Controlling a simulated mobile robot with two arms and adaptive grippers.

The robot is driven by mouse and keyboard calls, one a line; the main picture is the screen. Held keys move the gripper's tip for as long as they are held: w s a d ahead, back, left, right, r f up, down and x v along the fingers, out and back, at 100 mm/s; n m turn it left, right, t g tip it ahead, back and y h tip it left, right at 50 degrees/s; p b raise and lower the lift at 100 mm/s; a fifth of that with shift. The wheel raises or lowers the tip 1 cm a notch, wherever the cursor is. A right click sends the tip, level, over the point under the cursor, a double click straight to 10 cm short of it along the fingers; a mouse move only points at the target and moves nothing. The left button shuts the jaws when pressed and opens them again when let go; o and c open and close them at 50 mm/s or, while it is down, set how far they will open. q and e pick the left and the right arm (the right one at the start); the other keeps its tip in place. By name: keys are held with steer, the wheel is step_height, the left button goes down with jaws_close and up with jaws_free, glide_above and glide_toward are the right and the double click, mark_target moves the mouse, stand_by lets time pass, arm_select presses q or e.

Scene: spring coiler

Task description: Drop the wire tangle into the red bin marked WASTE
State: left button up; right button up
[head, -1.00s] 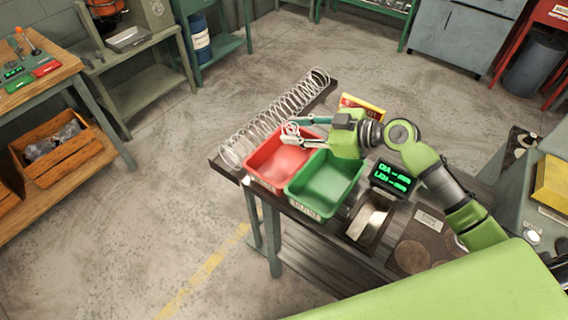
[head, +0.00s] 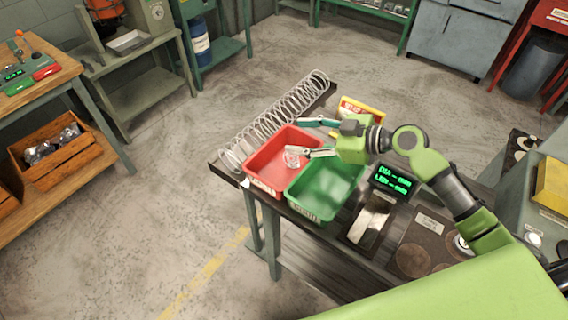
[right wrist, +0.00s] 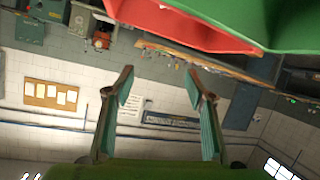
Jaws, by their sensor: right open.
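The red bin (head: 262,177) stands on the bench beside the green bin (head: 318,205); its label is too small to read. The wire tangle (head: 291,158), a small pale loop of wire, shows against the inside of the red bin, below my right gripper's fingers. I cannot tell whether it rests on the bin floor or is still in the air. My right gripper (head: 299,136) is open and empty above the red bin, its fingers spread and pointing left. In the right wrist view the open fingers (right wrist: 160,82) have nothing between them. My left gripper is not in view.
A long wire spring (head: 275,118) lies behind the red bin. A yellow and red box (head: 362,110) stands behind my right gripper. A display with green digits (head: 391,179) and a metal chute (head: 370,220) are right of the green bin.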

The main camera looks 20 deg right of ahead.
steer(key=v, duration=1)
